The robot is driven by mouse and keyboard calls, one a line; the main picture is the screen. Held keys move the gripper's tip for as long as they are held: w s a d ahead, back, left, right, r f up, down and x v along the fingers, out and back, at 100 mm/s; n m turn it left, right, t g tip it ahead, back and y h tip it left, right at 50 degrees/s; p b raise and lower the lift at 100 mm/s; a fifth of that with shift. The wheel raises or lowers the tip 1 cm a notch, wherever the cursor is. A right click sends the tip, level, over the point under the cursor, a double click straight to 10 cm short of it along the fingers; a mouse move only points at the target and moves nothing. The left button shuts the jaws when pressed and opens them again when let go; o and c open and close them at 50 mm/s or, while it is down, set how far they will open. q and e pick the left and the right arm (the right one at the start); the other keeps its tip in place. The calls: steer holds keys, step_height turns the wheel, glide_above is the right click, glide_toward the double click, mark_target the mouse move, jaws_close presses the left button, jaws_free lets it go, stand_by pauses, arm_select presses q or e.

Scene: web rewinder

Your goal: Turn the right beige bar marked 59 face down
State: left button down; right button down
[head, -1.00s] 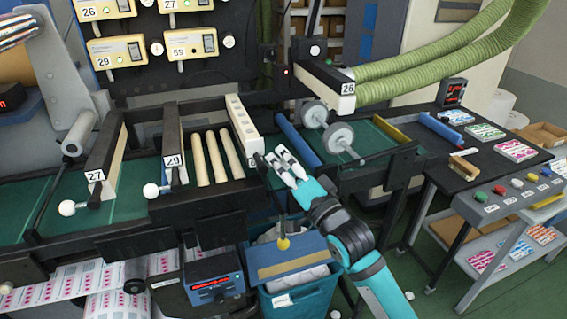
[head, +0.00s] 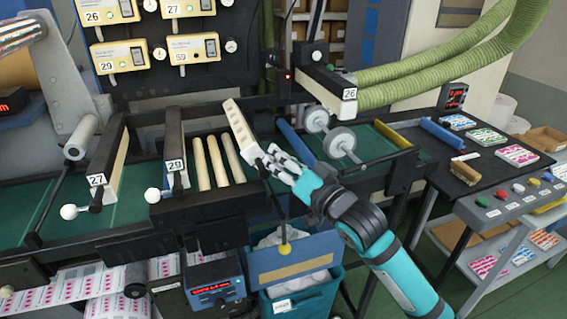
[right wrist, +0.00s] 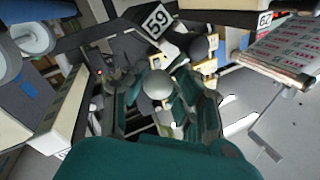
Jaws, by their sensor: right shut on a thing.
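The right beige bar (head: 240,130) stands in the machine frame, right of three thin beige rollers (head: 213,162). A row of openings shows along its pale face, and it leans to the left in the head view. Its 59 label (right wrist: 158,20) shows at the top of the right wrist view; in the head view my gripper hides that end. My right gripper (head: 268,162) is at the bar's near end. In the right wrist view its dark fingers (right wrist: 160,102) are closed around a pale ball knob (right wrist: 157,84). My left gripper is not in view.
Bars marked 29 (head: 174,145) and 27 (head: 108,150) stand to the left. The bar marked 26 (head: 335,85) is above right, near green hoses (head: 450,65). A blue bin (head: 300,300) stands below, by a hanging yellow ball (head: 284,250).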

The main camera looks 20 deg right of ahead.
mark_target(264, 168)
steer(key=n, duration=0.2)
steer(key=a+r+n+g, duration=0.1)
steer(key=n, duration=0.1)
steer(key=shift+a+g+h, duration=0.1)
steer(key=shift+g+h, duration=0.2)
steer(key=n, duration=0.1)
steer(key=a+n, duration=0.1)
steer(key=shift+r+n+h, duration=0.3)
steer(key=shift+n+h, duration=0.1)
steer(key=n, duration=0.1)
steer(key=a+n+g+h, duration=0.1)
steer(key=n, duration=0.1)
steer(key=shift+a+r, duration=0.2)
steer(key=shift+a, duration=0.1)
steer(key=a+f+n+h, duration=0.4)
steer(key=n+h, duration=0.4)
steer(key=n, duration=0.5)
steer(key=shift+a+n, duration=0.4)
steer(key=shift+f, duration=0.1)
